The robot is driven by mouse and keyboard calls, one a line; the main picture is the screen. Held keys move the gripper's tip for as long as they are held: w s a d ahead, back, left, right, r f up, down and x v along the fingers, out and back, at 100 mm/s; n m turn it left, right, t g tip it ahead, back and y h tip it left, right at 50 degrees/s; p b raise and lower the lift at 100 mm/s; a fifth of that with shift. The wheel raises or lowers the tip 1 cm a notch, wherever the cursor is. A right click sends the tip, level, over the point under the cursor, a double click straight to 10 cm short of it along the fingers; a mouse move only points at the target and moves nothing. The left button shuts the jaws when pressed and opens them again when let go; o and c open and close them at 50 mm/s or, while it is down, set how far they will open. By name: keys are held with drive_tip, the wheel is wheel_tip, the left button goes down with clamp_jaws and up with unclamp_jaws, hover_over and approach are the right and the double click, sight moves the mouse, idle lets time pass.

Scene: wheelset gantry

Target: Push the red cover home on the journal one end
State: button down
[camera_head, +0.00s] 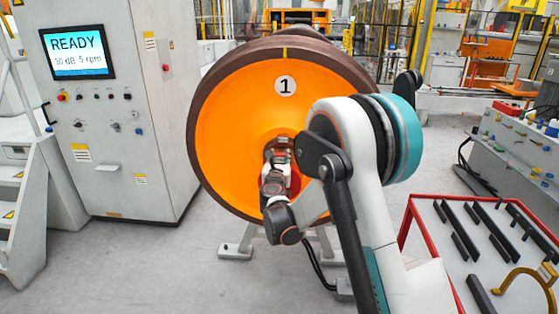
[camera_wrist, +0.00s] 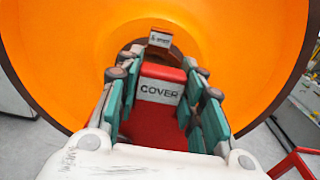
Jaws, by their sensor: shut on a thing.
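The red cover (camera_wrist: 150,120), lettered COVER, sits between the fingers of my gripper (camera_wrist: 162,66) in the wrist view. The teal-padded fingers are shut on its sides. Beyond it, a small red labelled part (camera_wrist: 160,39) shows in the dark round centre of the orange wheel; whether it touches the cover cannot be told. The orange wheel face (camera_head: 235,120) carries a round plate with a 1 in the head view. My gripper (camera_head: 278,150) is at the wheel's centre there, and my arm hides most of the journal end.
A control cabinet (camera_head: 150,120) with a READY screen (camera_head: 78,54) stands left of the wheel. A red-framed table (camera_head: 412,215) with dark bars and a yellow arched part (camera_head: 515,275) is at the front right. A grey bench (camera_head: 525,155) stands behind it. Open floor lies front left.

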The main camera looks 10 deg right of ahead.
drive_tip(key=shift+w, duration=0.1)
drive_tip(key=c, duration=1)
unclamp_jaws()
drive_tip(key=v, duration=1.2)
drive_tip(key=shift+r, duration=0.1)
